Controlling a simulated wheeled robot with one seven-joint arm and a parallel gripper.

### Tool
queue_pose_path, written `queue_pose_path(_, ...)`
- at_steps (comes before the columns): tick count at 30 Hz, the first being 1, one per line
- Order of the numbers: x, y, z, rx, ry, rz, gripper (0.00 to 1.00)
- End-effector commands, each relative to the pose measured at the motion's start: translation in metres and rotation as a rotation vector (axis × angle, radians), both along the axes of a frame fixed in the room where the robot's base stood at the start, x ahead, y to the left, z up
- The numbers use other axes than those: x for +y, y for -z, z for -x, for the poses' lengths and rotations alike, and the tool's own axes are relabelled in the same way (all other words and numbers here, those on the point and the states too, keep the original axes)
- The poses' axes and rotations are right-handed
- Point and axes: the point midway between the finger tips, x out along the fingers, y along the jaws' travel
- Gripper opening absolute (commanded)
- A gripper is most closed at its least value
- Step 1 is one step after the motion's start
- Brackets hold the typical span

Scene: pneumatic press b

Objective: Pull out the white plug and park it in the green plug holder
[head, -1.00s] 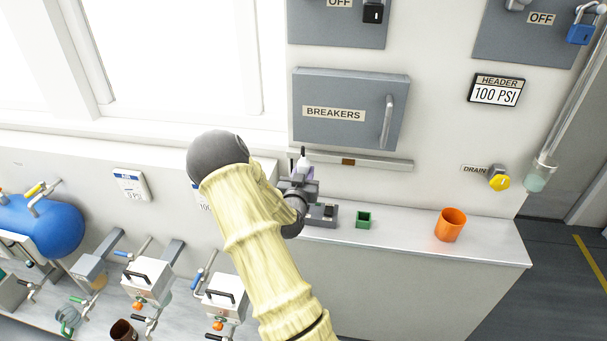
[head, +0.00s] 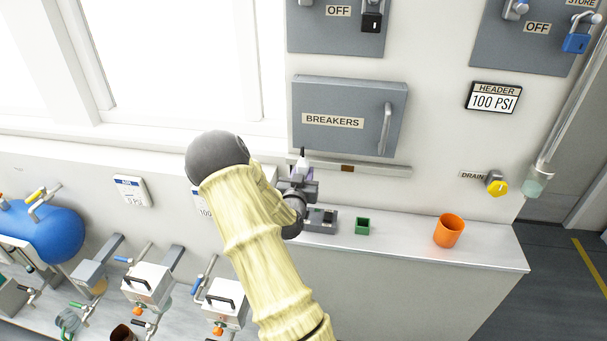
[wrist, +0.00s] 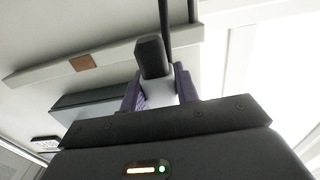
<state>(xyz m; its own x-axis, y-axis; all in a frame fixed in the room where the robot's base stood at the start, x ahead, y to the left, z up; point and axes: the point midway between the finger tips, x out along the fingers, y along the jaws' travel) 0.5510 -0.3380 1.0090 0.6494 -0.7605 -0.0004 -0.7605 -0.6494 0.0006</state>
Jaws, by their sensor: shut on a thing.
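My gripper (head: 300,172) is shut on the white plug (wrist: 158,93), with a purple finger on each side of it in the wrist view. A black block and a dark cord show at the plug's far end. In the head view only a small pale part of the plug (head: 302,162) shows above my gripper. My gripper is in front of the wall, above the bench and left of the green plug holder (head: 362,227). The holder is a small, open square box on the bench and looks empty. Whether the plug touches a socket is hidden.
A dark grey box (head: 321,220) sits on the bench under my gripper, left of the holder. An orange cup (head: 449,231) stands farther right. A grey strip (head: 380,170) runs along the wall below the breaker cabinet (head: 348,118). The bench between holder and cup is clear.

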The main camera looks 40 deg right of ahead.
Motion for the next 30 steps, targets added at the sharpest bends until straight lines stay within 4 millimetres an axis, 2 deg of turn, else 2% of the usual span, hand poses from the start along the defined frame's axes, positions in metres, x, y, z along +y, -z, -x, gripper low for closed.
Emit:
queue_pose_path(4,0.008,0.006,-0.005,0.000,-0.019,0.001,0.07)
queue_pose_path(8,0.035,0.025,-0.019,0.002,-0.079,0.007,0.07)
queue_pose_path(11,0.067,0.046,-0.034,0.001,-0.154,0.014,0.07)
queue_pose_path(15,0.123,0.082,-0.050,-0.001,-0.283,0.021,0.07)
queue_pose_path(19,0.176,0.114,-0.058,-0.005,-0.411,0.026,0.07)
queue_pose_path(23,0.229,0.146,-0.058,-0.007,-0.545,0.024,0.07)
queue_pose_path(27,0.284,0.181,-0.048,-0.003,-0.695,0.018,0.07)
queue_pose_path(30,0.314,0.200,-0.039,-0.001,-0.785,0.009,0.07)
